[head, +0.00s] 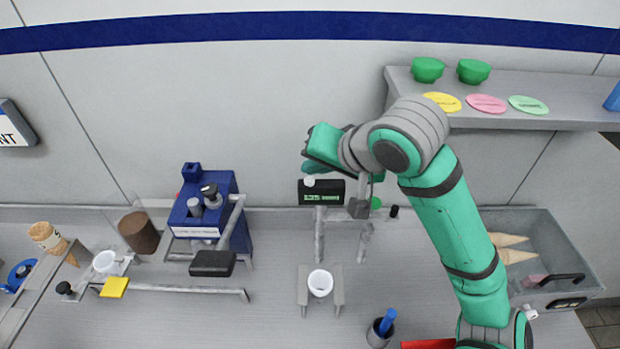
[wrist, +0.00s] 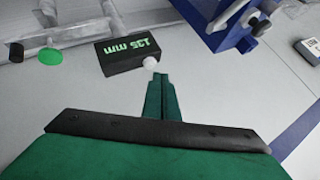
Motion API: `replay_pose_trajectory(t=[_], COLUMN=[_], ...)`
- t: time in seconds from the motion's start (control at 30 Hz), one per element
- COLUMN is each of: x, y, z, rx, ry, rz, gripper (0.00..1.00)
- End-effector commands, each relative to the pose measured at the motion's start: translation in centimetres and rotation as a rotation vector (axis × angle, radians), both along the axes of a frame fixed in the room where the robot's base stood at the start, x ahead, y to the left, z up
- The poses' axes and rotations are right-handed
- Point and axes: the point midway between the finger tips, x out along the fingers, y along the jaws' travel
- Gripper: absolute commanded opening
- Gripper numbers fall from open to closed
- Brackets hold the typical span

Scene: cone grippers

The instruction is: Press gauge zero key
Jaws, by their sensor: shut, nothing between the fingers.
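The gauge (head: 333,198) is a small black box with a green lit readout, which looks like 135 mm. It is left of my arm in the head view and at the top of the wrist view (wrist: 130,52), where its readout is upside down. A white round key (head: 309,182) sits at its upper left edge; it also shows in the wrist view (wrist: 149,62). My green gripper (head: 314,168) is shut and empty, just above the key. In the wrist view the fingertips (wrist: 160,77) lie close beside the key; I cannot tell whether they touch.
A green disc (wrist: 50,56) and a black knob are near the gauge. A blue machine (head: 208,215) stands to the left. A white cup (head: 320,284) sits in a stand below. A shelf (head: 540,118) with green bowls and a grey bin (head: 565,245) with cones are on the right.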

Motion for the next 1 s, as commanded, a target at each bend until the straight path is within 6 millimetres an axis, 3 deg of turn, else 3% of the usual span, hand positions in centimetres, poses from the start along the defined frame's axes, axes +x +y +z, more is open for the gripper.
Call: replay_pose_trajectory(t=[0.57, 1.0], x=[0.0, 0.0], y=[0.0, 0.0], z=[4.6, 4.8], rx=[-0.001, -0.001], ry=[-0.001, 0.000], rz=[0.000, 0.001], gripper=[0.00, 0.00])
